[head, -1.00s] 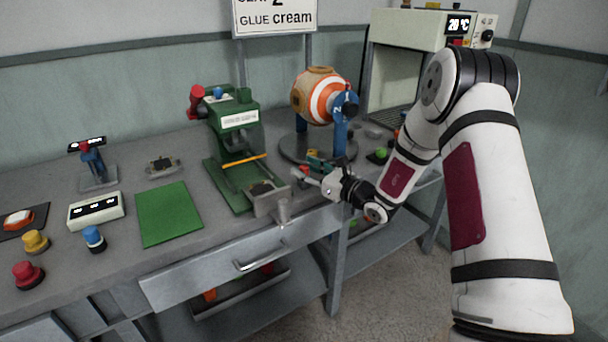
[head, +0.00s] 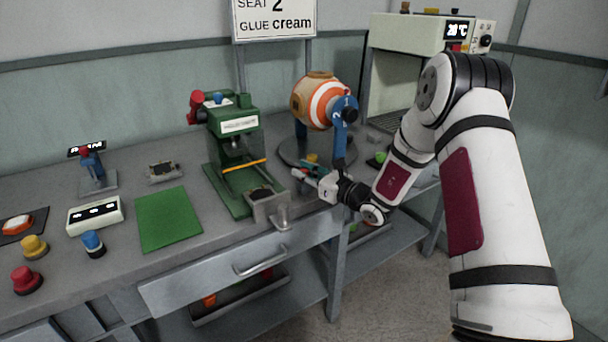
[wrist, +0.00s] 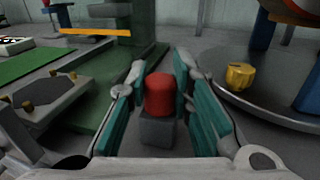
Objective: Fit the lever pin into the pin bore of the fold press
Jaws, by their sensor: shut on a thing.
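My gripper (wrist: 160,105) is shut on a piece with a rounded red cap and a grey block-like part, which I take to be the lever pin (wrist: 160,97). It sits between the teal finger pads. In the head view my gripper (head: 308,178) is low over the bench, right of the green press (head: 238,122), which I take to be the fold press; its green base also shows in the wrist view (wrist: 120,62). The held piece is apart from the press. I cannot make out the pin bore in either view.
A grey fixture (head: 268,207) with a dark top stands at the bench front, left of my gripper. A striped drum (head: 318,100) on a round base stands behind. A yellow knob (wrist: 240,75) is on that base. A green mat (head: 168,218) lies left.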

